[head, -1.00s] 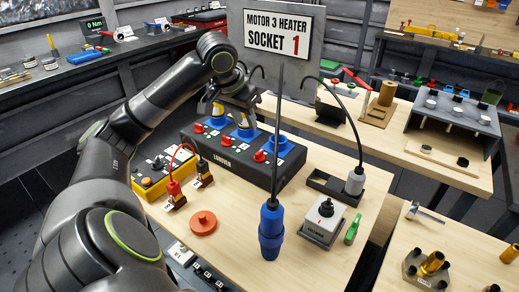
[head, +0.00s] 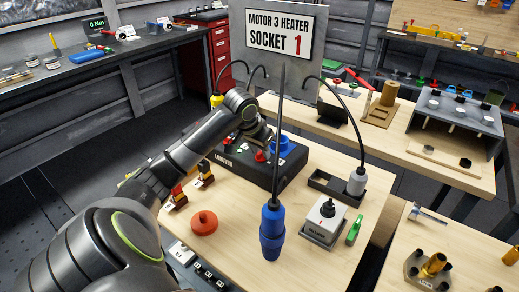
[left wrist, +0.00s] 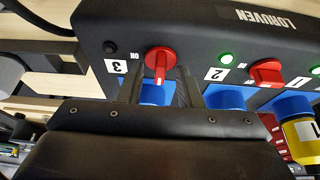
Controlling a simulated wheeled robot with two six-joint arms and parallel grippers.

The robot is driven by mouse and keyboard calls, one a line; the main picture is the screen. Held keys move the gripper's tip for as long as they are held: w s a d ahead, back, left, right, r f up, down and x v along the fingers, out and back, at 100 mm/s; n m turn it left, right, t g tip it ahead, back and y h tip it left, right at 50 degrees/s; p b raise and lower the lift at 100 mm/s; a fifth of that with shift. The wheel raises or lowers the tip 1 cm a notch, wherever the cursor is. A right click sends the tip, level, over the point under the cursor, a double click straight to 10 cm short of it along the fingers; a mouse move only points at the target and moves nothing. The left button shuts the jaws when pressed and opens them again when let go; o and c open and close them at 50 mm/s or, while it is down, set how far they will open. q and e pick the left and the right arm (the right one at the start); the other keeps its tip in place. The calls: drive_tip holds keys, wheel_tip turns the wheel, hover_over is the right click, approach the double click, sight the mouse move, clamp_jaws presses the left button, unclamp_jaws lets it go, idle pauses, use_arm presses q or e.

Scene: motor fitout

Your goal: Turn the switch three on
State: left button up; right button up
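The black LORUVEN switch box (head: 292,172) stands on the wooden table. In the left wrist view, which shows the box upside down, switch three (left wrist: 160,62) is a red knob with its handle upright in the picture. Its lamp (left wrist: 110,46) is dark. Switch two (left wrist: 266,72) has its handle lying sideways, beside a lit green lamp (left wrist: 226,58). My left gripper (left wrist: 160,88) is open, its fingers apart on either side of switch three's lower part; contact cannot be told. In the head view my left gripper (head: 262,138) covers part of the box. My right gripper is not in view.
A blue plug (head: 271,232) on a cable stands in front of the box. A grey-white switch unit (head: 324,222), an orange disc (head: 204,223) and a green tool (head: 354,230) are nearby. A yellow plug (left wrist: 300,138) sits at position one. A sign (head: 278,35) stands behind.

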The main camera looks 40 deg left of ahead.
use_arm(q)
drive_tip(key=shift+c, duration=0.4)
clamp_jaws()
drive_tip(key=shift+r, duration=0.1)
